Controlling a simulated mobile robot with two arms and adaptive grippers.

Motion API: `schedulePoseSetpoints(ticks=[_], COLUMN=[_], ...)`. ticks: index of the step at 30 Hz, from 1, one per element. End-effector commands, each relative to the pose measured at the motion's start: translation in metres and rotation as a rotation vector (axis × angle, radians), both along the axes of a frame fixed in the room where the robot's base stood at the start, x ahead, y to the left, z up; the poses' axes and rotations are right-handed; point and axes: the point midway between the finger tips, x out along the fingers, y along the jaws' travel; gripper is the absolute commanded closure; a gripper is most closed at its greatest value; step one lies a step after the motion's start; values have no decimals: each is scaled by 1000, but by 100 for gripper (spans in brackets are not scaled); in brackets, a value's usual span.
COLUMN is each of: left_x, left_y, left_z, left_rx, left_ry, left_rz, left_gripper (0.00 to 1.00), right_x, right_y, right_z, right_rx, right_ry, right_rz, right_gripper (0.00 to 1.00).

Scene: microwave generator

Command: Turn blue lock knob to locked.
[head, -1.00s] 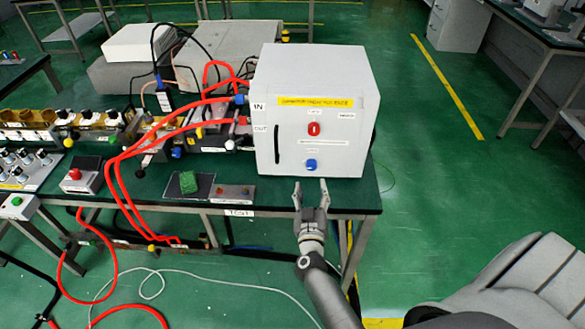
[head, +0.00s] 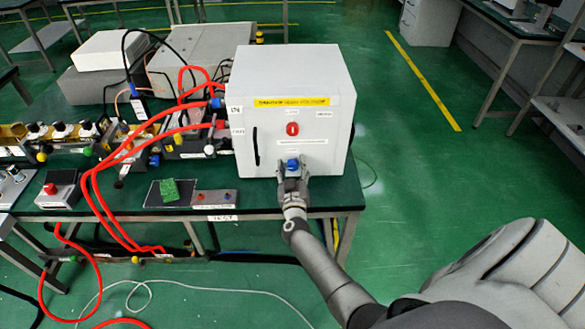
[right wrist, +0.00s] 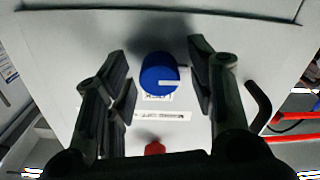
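The blue lock knob (head: 292,163) is on the lower front of the white cabinet (head: 205,0). My right gripper (head: 292,170) is in front of it with a finger on each side. In the right wrist view the blue knob (right wrist: 160,75) has a white pointer line running to the right in the picture. The open fingers (right wrist: 160,85) stand on either side of it, with gaps between them and the knob. A red knob (head: 292,128) sits above the blue one. My left gripper is not in view.
A black handle (head: 256,146) is on the cabinet's left front. Red hoses (head: 95,190) run from its left side.

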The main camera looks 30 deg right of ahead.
Motion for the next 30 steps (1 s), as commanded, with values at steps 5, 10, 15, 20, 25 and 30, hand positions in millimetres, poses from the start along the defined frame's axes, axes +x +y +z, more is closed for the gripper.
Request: schedulePoseSetpoints(ticks=[5, 10, 15, 20, 25, 30], left_x=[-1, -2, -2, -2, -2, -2], left_y=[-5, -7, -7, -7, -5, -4], left_z=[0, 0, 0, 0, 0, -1], left_rx=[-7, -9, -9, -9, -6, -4], left_ry=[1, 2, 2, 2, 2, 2], left_rz=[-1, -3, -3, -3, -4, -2], left_gripper=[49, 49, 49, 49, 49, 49], right_x=[0, 0, 0, 0, 0, 0], right_y=[0, 0, 0, 0, 0, 1], right_z=[0, 0, 0, 0, 1, 0], right_rx=[0, 0, 4, 34, 107, 225], right_ry=[0, 0, -3, -21, -67, -138], right_rz=[0, 0, 0, 0, 0, 0], right_gripper=[75, 95, 95, 95, 95, 95])
